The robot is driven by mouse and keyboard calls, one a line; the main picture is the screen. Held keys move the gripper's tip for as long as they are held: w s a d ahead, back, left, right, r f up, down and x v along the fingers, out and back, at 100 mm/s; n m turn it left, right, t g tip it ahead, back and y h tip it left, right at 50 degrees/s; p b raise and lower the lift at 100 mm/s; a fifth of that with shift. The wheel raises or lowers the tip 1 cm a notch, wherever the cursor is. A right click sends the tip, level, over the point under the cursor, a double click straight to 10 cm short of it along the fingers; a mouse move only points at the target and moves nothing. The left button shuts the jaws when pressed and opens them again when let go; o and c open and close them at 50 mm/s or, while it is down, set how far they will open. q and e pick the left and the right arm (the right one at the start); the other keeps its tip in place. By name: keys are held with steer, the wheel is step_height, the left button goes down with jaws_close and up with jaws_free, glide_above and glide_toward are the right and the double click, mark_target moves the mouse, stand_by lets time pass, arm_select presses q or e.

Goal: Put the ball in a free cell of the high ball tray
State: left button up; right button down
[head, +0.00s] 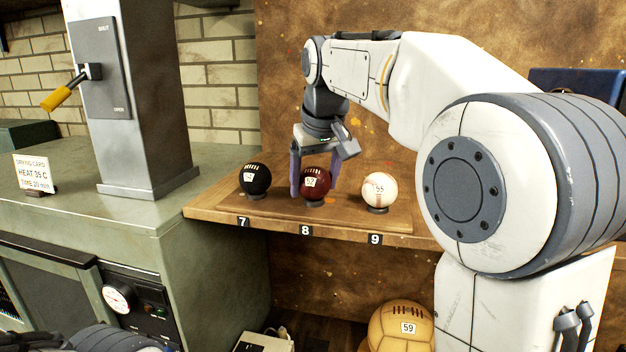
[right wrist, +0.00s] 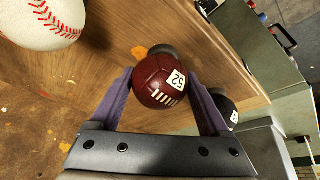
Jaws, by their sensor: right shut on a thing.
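A dark red leather ball (head: 317,181) with white lacing and a white "52" label is at place 8 on the wooden shelf. It also shows in the right wrist view (right wrist: 160,78). My right gripper (head: 315,188) points down with its purple fingers on either side of the ball, shut on it. A dark ring stand (head: 312,204) is right below the ball; I cannot tell whether they still touch. I see nothing that I can make out as the high ball tray with cells. My left gripper is not in view.
A black ball (head: 255,180) stands close on the left at 7, a white baseball (head: 379,188) on the right at 9. A large tan ball (head: 401,326) lies below the shelf (head: 345,230). A grey post (head: 128,90) with a yellow-handled lever rises from the green cabinet at left.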

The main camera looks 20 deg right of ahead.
jaws_free()
steer(key=shift+r, duration=0.4)
steer(key=d+v, duration=0.1)
steer(key=v, duration=1)
steer(key=s+a+f+n+g+y, duration=0.15)
steer(key=s+a+f, duration=0.25)
steer(key=a+f, duration=0.45)
steer(key=s+a+f+n+g, duration=0.1)
steer(key=s+a+f+n, duration=0.25)
steer(key=a+f, duration=0.5)
steer(key=s+f+n+g, duration=0.2)
steer(key=s+f, duration=1.5)
steer(key=f, duration=0.1)
steer(key=shift+s+d+f+b, duration=0.15)
steer(key=shift+d+b, duration=0.15)
steer(key=shift+b, duration=0.1)
